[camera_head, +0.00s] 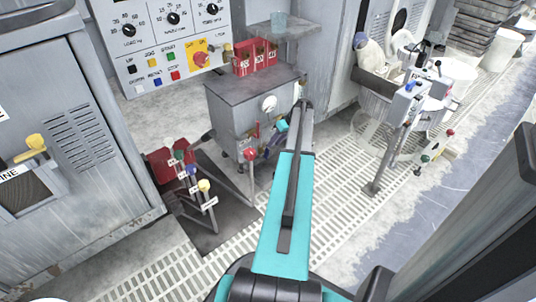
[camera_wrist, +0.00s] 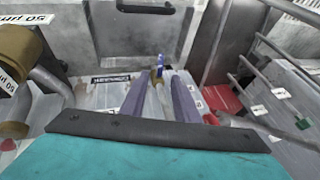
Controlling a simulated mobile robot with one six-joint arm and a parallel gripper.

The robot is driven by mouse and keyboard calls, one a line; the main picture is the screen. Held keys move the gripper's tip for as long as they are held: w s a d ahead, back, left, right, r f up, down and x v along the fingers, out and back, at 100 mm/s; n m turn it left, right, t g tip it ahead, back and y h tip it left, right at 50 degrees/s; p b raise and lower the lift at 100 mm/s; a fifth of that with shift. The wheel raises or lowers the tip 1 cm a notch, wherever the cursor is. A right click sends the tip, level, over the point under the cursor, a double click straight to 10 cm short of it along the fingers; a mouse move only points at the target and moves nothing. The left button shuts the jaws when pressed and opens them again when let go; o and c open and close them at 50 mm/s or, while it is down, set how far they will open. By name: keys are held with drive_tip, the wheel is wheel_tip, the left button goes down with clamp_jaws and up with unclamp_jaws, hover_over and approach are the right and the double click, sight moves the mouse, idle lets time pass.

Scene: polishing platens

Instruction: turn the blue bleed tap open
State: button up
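In the wrist view, the blue bleed tap (camera_wrist: 160,62) is a small blue handle on a brass-coloured fitting, upright in front of a grey metal face. My gripper (camera_wrist: 161,84) is open, its two grey-purple fingers pointing at the tap with a clear gap between them. The brass fitting shows in line with that gap. I cannot tell whether the fingertips reach the tap or touch it. In the head view, my teal arm reaches to the grey cabinet (camera_head: 228,117), and the fingers and tap cannot be clearly made out there.
A lever rack with coloured knobs (camera_head: 191,170) stands left of my arm, also at the right in the wrist view (camera_wrist: 281,93). A red knob (camera_head: 250,154) stands close by. A brass-coloured cylinder (camera_wrist: 20,55) is at the left.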

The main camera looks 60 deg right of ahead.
sight(267, 151)
drive_tip(key=b+x, duration=0.3)
drive_tip(key=x, duration=0.5)
drive_tip(key=shift+w+f, duration=0.15)
drive_tip(key=shift+f, duration=0.15)
clamp_jaws()
